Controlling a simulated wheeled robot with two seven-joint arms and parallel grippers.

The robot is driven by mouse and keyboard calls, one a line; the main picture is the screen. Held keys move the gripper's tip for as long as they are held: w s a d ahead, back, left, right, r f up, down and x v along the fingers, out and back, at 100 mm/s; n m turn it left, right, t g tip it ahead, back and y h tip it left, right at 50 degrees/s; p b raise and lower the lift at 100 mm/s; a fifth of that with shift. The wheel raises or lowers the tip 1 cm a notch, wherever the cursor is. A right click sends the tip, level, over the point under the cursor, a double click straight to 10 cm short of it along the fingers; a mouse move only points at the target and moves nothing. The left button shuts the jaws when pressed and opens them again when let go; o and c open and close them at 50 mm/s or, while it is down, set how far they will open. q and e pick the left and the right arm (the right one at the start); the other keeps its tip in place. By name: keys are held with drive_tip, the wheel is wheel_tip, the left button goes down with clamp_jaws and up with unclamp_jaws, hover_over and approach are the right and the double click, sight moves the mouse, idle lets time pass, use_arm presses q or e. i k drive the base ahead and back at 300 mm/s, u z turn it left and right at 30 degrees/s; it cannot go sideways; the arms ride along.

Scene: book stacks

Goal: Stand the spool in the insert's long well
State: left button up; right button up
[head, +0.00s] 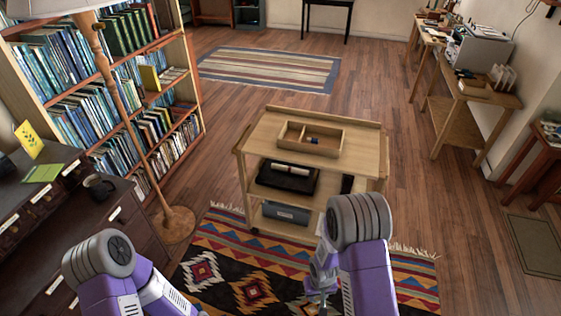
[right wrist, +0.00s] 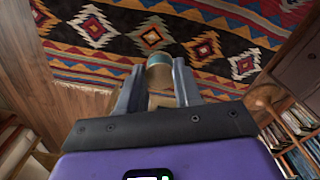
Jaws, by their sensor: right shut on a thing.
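My right gripper (head: 319,290) hangs low over the rug in the head view, in front of the cart and well apart from the insert. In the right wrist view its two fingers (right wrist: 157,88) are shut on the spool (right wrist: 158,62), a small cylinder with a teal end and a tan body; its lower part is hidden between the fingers. The insert (head: 291,148) is a shallow wooden tray with divided wells on the cart's top. A small dark blue thing (head: 312,140) sits in it near the middle. My left gripper is out of view.
The wooden cart (head: 362,142) has bare top around the insert, with a black item (head: 287,178) and a grey bin (head: 285,212) on lower shelves. A floor lamp (head: 174,224), bookcase and dark cabinet (head: 30,212) stand at left. Side tables line the right.

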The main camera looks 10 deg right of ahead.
sight(328, 145)
drive_tip(key=z, duration=0.05)
drive_tip(key=i, duration=1.6)
drive_tip(key=z, duration=0.3)
